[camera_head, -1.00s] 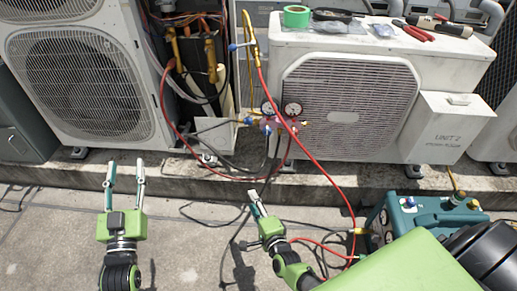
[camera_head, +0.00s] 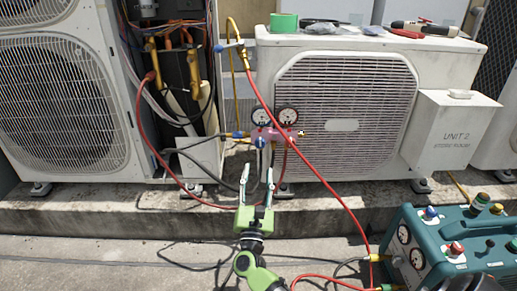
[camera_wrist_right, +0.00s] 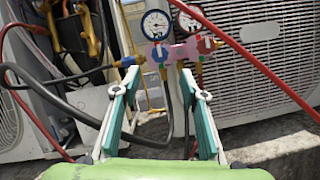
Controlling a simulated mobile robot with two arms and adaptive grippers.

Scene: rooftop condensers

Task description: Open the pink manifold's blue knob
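The pink manifold (camera_head: 274,133) hangs in front of the white condenser's left edge, with two round gauges above its body. Its blue knob (camera_head: 260,143) faces me at the left part of the body; it also shows in the right wrist view (camera_wrist_right: 160,53). My right gripper (camera_head: 257,178) is open and empty, a little below the manifold and pointing up toward it. In the right wrist view its two fingers (camera_wrist_right: 157,82) stand apart, with the blue knob above and between their tips, not touched. My left gripper is out of view.
A red hose (camera_head: 322,180) runs down right from above the manifold, crossing in front of the condenser (camera_head: 345,165). Dark hoses hang below the manifold. A teal machine (camera_head: 455,240) stands at lower right. A concrete ledge (camera_head: 335,206) lies under the condensers.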

